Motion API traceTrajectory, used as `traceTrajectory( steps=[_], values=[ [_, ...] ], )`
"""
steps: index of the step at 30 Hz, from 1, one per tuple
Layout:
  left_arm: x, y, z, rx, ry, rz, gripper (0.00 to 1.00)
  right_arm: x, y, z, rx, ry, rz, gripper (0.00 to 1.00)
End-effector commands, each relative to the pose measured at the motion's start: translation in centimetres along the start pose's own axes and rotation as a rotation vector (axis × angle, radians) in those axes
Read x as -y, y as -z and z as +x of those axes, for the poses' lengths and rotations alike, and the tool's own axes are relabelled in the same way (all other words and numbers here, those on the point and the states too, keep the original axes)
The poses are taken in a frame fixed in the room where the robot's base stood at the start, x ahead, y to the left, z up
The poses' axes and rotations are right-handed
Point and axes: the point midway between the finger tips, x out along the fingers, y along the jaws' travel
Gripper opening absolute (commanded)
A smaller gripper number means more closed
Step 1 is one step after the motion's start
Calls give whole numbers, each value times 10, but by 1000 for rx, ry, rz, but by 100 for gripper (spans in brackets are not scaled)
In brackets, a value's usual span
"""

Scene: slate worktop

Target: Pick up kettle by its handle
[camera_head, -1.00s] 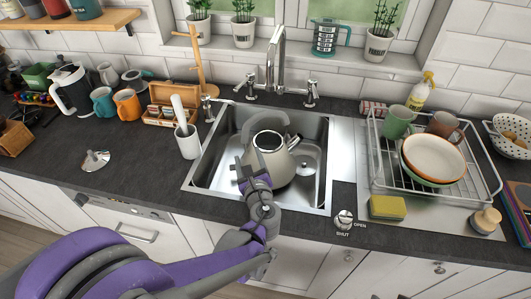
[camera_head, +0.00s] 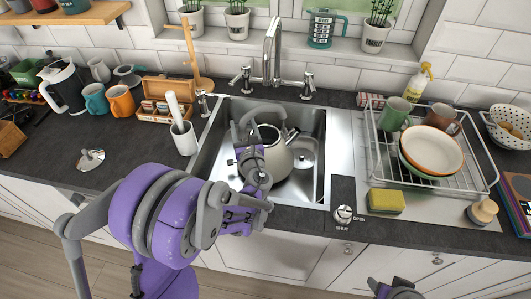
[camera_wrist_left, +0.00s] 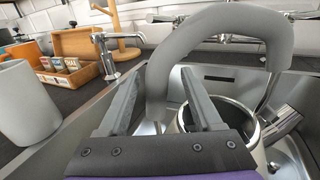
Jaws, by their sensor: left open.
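The kettle (camera_head: 274,158) is cream with a thick grey arched handle (camera_head: 258,108). It stands in the steel sink, its spout toward the right. In the left wrist view the handle (camera_wrist_left: 215,22) arches large in front of the camera, above the kettle's open round rim (camera_wrist_left: 248,112). My left gripper (camera_head: 240,145) is at the left side of the kettle. Its fingers (camera_wrist_left: 158,92) are open, with the lower left part of the handle appearing between them; contact cannot be told. A grey and purple part of my right arm (camera_head: 396,290) shows at the bottom edge; its jaw state is unclear.
The sink (camera_head: 322,150) has raised walls, with a tall tap (camera_head: 272,50) behind the kettle. A dish rack (camera_head: 480,180) with bowl and mugs stands to the right. A grey cup (camera_head: 186,140) stands left of the sink. The worktop (camera_head: 130,150) farther left has free room.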

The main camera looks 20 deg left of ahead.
Motion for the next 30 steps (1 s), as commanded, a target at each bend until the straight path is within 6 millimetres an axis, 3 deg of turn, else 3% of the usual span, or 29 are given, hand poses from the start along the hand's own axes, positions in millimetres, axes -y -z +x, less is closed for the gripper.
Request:
traceTrajectory(
  steps=[5,12,23,30],
  values=[
    [0,-2,26,1,-2,-1,66,0,5,-6,-3,0,0,57],
    [0,-1,27,0,-1,-1,64,0,4,-5,-3,0,0,57],
    [0,-1,27,0,-1,-1,0,0,4,-5,-3,0,0,57],
    [0,-1,27,0,-1,-1,0,0,4,-5,-3,0,0,57]
  ],
)
